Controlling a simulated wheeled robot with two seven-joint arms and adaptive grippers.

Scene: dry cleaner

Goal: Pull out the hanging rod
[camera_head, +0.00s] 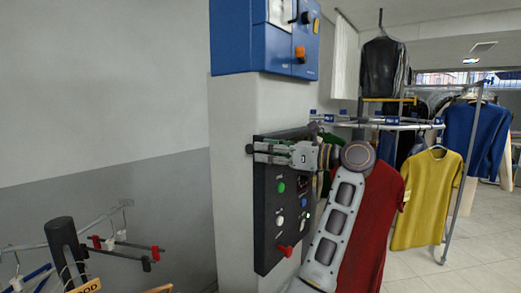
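The rod's left part is partly hidden.
A yellow shirt (427,200) and red garment (372,230) hang right. Floor shows at right.

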